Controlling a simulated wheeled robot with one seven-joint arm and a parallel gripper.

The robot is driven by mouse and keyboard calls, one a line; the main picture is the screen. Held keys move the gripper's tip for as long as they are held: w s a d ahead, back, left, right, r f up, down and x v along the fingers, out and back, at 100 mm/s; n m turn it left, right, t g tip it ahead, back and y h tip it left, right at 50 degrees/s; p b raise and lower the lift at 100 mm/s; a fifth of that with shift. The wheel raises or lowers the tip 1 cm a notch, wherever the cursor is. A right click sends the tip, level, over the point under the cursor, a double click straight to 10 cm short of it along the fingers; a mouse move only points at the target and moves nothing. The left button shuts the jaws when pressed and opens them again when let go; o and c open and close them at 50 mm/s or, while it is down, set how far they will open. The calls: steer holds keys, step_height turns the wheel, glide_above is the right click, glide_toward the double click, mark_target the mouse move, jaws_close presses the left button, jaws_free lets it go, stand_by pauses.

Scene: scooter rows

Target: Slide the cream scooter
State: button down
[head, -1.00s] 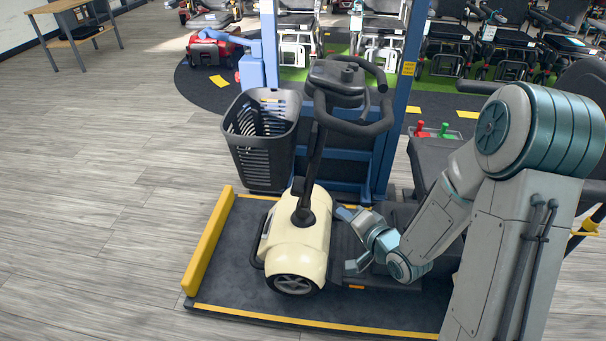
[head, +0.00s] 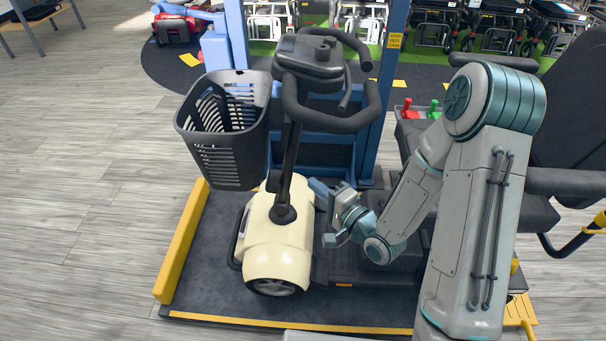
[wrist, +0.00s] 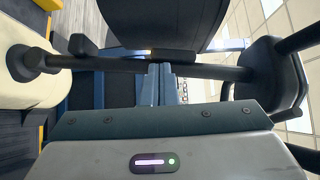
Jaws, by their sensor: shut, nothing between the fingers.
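The cream scooter (head: 277,240) stands upright on a dark platform (head: 200,293), with its black steering column and handlebar (head: 322,82) rising above the cream body. A black basket (head: 226,130) is at its front, to the left. My gripper (head: 317,188) is beside the right of the cream body, close to the column; whether it touches is not clear. In the wrist view my gripper's two fingers (wrist: 158,84) are together at the black column (wrist: 205,70), with nothing visible between them. The cream body (wrist: 22,75) shows at the left edge there.
A yellow rail (head: 180,245) edges the platform's left side. A blue post (head: 385,100) stands behind the scooter. Other scooters (head: 445,30) line the back. Red and green knobs (head: 420,108) are to the right. Wooden floor on the left is open.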

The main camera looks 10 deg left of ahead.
steer(key=shift+b+x, duration=1)
steer(key=shift+b, duration=1.85)
steer(key=b, duration=0.2)
glide_toward(266, 157)
steer(key=w+d+x, duration=0.1)
steer(key=x, duration=0.4)
steer(key=shift+s+a+f, duration=0.1)
steer(key=shift+a, duration=0.75)
